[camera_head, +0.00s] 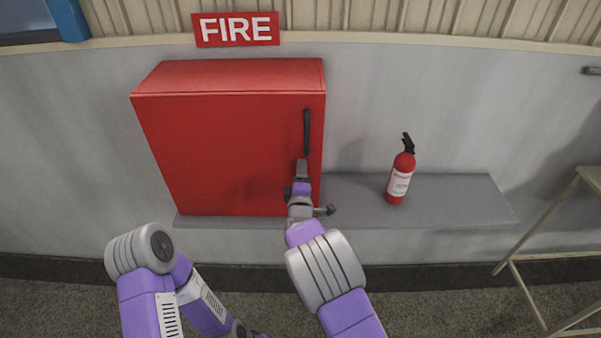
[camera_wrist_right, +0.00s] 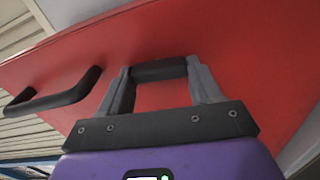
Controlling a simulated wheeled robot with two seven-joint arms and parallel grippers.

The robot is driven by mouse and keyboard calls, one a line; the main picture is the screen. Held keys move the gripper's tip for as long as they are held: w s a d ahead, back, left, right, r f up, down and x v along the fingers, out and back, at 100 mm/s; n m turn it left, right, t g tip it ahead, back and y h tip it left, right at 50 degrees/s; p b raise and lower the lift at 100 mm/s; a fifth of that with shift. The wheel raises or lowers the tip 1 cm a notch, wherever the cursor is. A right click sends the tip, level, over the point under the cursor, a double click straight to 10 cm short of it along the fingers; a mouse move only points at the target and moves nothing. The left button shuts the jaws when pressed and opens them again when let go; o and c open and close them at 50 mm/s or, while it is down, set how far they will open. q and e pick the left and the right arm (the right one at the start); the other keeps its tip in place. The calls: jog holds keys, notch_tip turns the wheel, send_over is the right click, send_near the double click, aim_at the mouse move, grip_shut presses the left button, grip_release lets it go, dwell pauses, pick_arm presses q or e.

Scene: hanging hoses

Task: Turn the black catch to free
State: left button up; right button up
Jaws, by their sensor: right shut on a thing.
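The black catch (camera_wrist_right: 160,70) is on the front of the red cabinet door (camera_head: 225,150). In the right wrist view it spans the gap between my two right fingertips. My right gripper (camera_head: 301,172) is at the door's right side, just below the handle, and is shut on the catch. In the head view the gripper hides the catch. The fingers also show in the right wrist view (camera_wrist_right: 160,78). My left arm shows at the lower left of the head view, but its gripper is not in view.
A black handle (camera_head: 306,132) stands out from the door above my right gripper; it shows in the wrist view (camera_wrist_right: 55,95). A red extinguisher (camera_head: 400,174) stands on the grey ledge (camera_head: 455,200) at right. A FIRE sign (camera_head: 236,30) hangs above. A metal frame (camera_head: 520,290) is far right.

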jog(key=shift+n, duration=0.6)
jog(key=o, duration=1.1)
jog(key=shift+c, duration=0.2)
jog(key=s, duration=0.7)
jog(key=shift+s, duration=0.25)
